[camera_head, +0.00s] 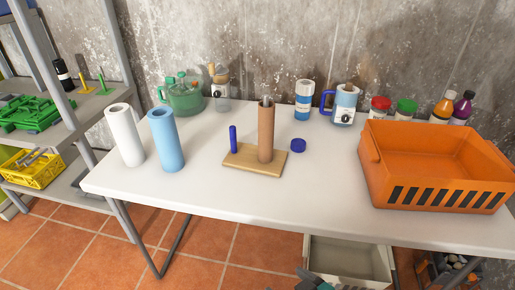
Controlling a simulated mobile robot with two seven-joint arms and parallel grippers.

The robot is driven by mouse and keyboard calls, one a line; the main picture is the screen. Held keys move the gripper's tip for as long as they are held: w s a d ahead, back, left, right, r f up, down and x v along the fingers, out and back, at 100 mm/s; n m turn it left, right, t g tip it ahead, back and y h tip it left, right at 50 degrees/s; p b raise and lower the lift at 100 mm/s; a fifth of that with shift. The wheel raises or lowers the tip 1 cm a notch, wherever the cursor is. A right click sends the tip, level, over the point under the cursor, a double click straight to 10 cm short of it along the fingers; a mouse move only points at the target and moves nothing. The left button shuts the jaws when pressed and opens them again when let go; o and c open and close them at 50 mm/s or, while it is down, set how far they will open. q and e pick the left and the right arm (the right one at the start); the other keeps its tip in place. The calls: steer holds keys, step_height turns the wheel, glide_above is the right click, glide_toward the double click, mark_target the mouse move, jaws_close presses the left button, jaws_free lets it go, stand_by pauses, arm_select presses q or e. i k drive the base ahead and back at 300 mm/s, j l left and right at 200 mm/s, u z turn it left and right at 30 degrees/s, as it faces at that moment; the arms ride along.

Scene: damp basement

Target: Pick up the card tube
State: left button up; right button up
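The card tube (265,135) is a tall brown cylinder. It stands upright on a pale wooden base (239,160) near the middle of the white table, and something thin and greyish shows at its top opening. A short blue peg (233,139) stands upright on the left part of the same base.
A white tube (125,135) and a light-blue tube (166,140) stand left on the table (330,195). A dark-blue cap (298,145) lies right of the base. An orange crate (390,180) fills the right. Jars, bottles and a green jug (185,98) line the back.

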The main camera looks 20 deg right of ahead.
mark_target(266, 115)
steer(key=i+j+z, duration=0.15)
steer(key=z, duration=0.2)
steer(key=i+j+z, duration=0.2)
steer(key=z, duration=0.15)
steer(key=i+j+z, duration=0.35)
steer(key=k+l, duration=0.05)
steer(key=k, duration=0.05)
